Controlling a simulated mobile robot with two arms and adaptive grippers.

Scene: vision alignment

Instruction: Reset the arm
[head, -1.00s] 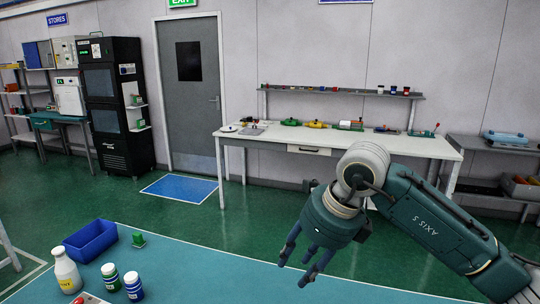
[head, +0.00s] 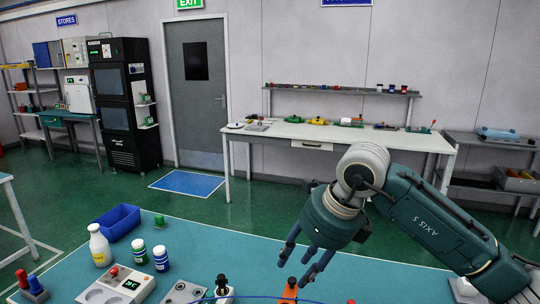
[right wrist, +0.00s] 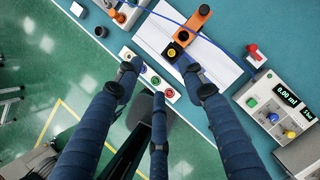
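My right arm comes in from the right in the head view, bent at the elbow. Its gripper (head: 300,262) points down over the teal table (head: 215,250), with its fingers spread and nothing between them. In the right wrist view the three dark blue fingers (right wrist: 158,82) are apart and empty. They reach over the table's edge, near a panel with coloured buttons (right wrist: 152,76) and an orange part with a black knob (right wrist: 187,32). The orange part also shows below the fingers in the head view (head: 289,291). My left gripper is not in view.
In the wrist view, a device with a readout (right wrist: 281,108) stands at right. A white workbench (head: 340,137) stands behind.

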